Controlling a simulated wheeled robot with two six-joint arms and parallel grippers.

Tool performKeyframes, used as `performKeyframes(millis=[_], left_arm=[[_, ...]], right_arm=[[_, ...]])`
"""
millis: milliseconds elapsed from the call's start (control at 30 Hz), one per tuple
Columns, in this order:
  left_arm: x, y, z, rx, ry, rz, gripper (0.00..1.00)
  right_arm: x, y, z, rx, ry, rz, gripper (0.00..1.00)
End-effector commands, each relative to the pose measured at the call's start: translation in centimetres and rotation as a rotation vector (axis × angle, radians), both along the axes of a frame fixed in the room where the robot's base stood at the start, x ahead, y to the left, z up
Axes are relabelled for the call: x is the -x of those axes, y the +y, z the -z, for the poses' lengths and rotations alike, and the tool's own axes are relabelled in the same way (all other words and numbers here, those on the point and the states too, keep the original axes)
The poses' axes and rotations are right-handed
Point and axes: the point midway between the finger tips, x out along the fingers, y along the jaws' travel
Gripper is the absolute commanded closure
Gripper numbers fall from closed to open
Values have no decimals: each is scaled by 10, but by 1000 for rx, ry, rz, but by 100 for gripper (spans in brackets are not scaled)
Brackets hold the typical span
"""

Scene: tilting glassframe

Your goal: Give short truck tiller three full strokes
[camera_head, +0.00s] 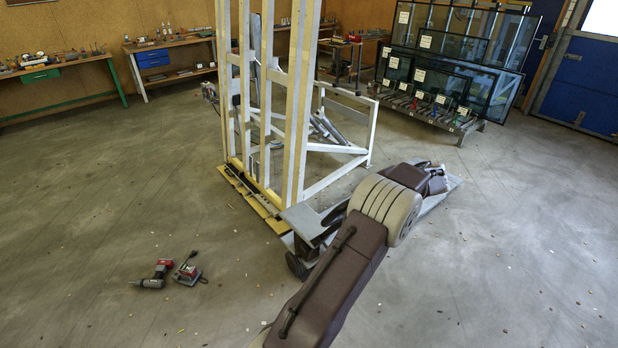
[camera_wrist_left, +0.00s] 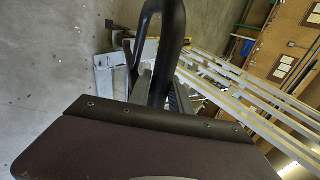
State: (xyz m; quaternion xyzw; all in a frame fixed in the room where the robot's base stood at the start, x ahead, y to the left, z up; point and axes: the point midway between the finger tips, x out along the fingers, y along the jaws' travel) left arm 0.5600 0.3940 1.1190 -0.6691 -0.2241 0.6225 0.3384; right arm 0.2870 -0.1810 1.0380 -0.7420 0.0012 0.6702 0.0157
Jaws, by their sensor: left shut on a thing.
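The short truck (camera_head: 303,222) stands at the near end of the white frame, a grey plate with dark parts below it. My arm covers much of its right side. The tiller's black loop handle (camera_wrist_left: 172,35) shows in the left wrist view. My left gripper (camera_wrist_left: 163,88) is shut on it, with grey fingers beside the black bar. The tiller's angle is hard to tell. My right gripper is in neither view.
The tall white frame (camera_head: 300,110) stands upright behind the truck. A red drill (camera_head: 155,273) and a charger (camera_head: 187,271) lie on the floor at left. A rack of glass panes (camera_head: 450,75) stands at the back right. Floor at right is mostly clear.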

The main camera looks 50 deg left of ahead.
Motion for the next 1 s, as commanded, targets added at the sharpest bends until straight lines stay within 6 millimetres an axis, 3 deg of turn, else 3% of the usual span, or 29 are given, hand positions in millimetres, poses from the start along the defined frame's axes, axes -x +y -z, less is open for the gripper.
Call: performKeyframes(millis=[233, 400, 600, 900, 1000], left_arm=[[-1, -4, 3, 0, -1, 5, 100], [8, -52, 45, 1, 1, 9, 100], [16, -95, 68, 0, 0, 6, 100], [17, -100, 67, 0, -2, 2, 100], [20, -117, 90, 0, 0, 7, 100]], right_arm=[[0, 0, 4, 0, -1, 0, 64], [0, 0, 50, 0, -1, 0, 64], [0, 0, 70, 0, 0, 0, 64], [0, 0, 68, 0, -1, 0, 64], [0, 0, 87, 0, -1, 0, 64]])
